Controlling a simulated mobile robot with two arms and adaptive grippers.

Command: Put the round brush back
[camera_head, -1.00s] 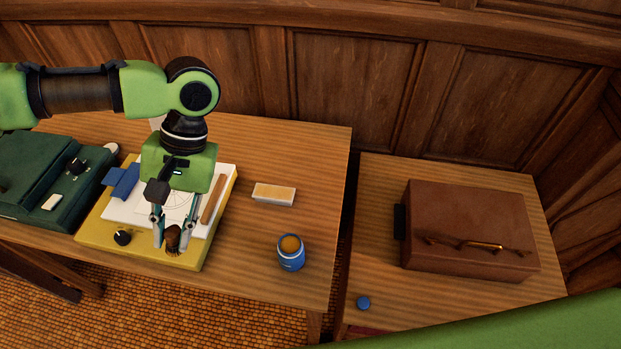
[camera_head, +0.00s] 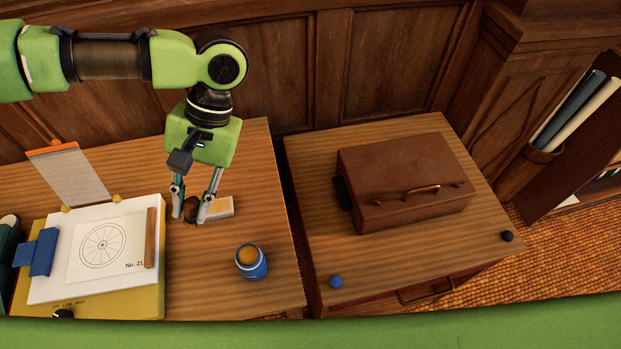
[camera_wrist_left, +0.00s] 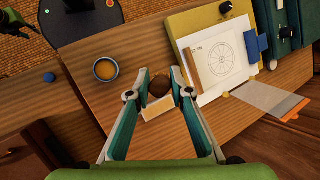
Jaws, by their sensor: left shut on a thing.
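My left gripper (camera_head: 192,212) is shut on the round brush (camera_head: 191,209), a small dark brown, rounded thing between the fingertips. It holds the brush over the wooden table, right of the drawing board (camera_head: 152,302). In the left wrist view the brush (camera_wrist_left: 159,86) sits between the fingertips of the gripper (camera_wrist_left: 160,82). A pale block (camera_head: 220,208) lies just behind and right of the brush and is partly covered by a finger. My right gripper is not in view.
A blue jar (camera_head: 252,264) with amber contents stands near the table's front right. The drawing board carries a sheet with a wheel drawing (camera_head: 103,242). Across a gap, a second table bears a brown case (camera_head: 405,185) and a blue knob-like thing (camera_head: 336,281).

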